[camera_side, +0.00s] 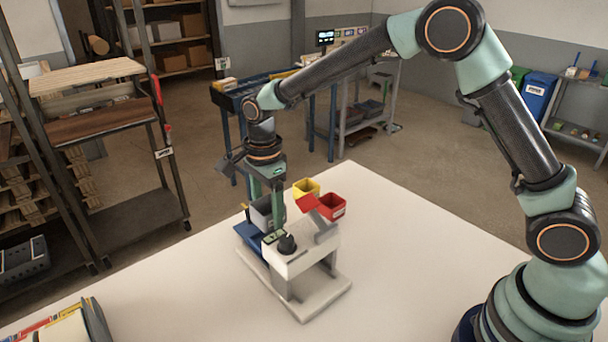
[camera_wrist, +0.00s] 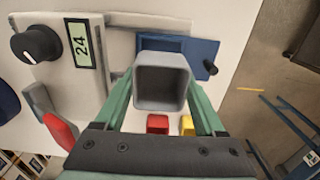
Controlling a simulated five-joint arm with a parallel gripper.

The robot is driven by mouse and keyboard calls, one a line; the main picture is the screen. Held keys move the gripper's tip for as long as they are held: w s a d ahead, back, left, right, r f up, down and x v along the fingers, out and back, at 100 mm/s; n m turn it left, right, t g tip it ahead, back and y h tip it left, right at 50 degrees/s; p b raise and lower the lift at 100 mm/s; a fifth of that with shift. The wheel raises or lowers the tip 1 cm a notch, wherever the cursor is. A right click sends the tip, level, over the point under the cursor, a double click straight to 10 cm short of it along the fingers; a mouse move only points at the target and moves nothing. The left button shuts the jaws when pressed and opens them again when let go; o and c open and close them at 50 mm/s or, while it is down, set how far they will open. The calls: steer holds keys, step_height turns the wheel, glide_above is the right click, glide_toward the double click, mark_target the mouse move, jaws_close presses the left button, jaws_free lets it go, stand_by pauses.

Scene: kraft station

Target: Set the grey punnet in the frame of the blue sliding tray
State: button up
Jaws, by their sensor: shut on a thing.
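The grey punnet (camera_wrist: 162,104) is an open-topped square tub, and my gripper (camera_wrist: 162,110) is shut on it with one green finger on each side. In the side view the punnet (camera_side: 262,211) is partly hidden by my gripper (camera_side: 265,208). The blue sliding tray (camera_side: 250,236) sticks out at the left side of a white machine. In the wrist view the tray (camera_wrist: 203,58) shows behind and beside the punnet, with a darker recess partly covered by it. Whether the punnet rests in the frame or is just above it, I cannot tell.
The white table (camera_side: 400,250) is clear to the right.

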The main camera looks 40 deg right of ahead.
steer(key=shift+f, duration=2.35)
steer(key=shift+s+d+f, duration=0.1)
steer(key=shift+f, duration=0.6)
steer(key=o, duration=1.3)
steer(key=shift+r, duration=4.2)
